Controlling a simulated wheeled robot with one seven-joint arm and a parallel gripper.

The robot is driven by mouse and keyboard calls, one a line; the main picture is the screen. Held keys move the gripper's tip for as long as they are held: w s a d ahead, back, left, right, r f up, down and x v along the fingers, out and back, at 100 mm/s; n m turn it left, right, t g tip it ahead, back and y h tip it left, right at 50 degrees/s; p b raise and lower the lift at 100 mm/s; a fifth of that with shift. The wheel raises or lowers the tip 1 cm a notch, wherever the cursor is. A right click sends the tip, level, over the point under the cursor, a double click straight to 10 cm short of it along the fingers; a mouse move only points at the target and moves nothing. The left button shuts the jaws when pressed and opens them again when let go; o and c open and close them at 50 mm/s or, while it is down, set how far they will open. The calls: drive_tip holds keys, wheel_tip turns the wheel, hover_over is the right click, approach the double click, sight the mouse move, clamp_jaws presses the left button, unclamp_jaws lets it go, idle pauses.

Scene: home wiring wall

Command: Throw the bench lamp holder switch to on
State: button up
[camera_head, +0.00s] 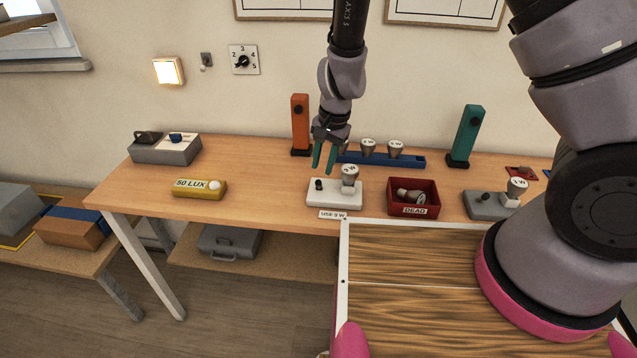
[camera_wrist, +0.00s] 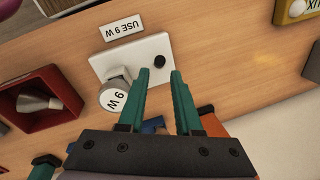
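The bench lamp holder is a white block (camera_head: 335,199) near the bench's front edge. A bulb marked 9 W (camera_head: 349,175) stands on its right part and looks unlit. Its black switch knob (camera_head: 319,185) is on the left part. In the wrist view the holder (camera_wrist: 130,60) shows with the knob (camera_wrist: 159,61) just beyond the fingertips, roughly between their lines, and the bulb (camera_wrist: 114,95) beside the left finger. My gripper (camera_head: 324,168) points down above the holder, its green fingers apart and empty. It also shows in the wrist view (camera_wrist: 160,75). Contact with the knob cannot be told.
A label reading USE 9 W (camera_head: 333,215) is in front of the holder. A red DEAD box (camera_head: 427,206) with a bulb inside is to the right. A blue rack (camera_head: 381,160) with bulbs is behind. A yellow 50 LUX meter (camera_head: 199,190) is left, with clear bench between.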

sight(319, 181)
drive_tip(key=f, duration=0.4)
drive_tip(key=a+f, duration=0.1)
drive_tip(key=f, duration=0.2)
drive_tip(key=shift+w+a+f, duration=0.1)
drive_tip(key=shift+w, duration=0.15)
clamp_jaws()
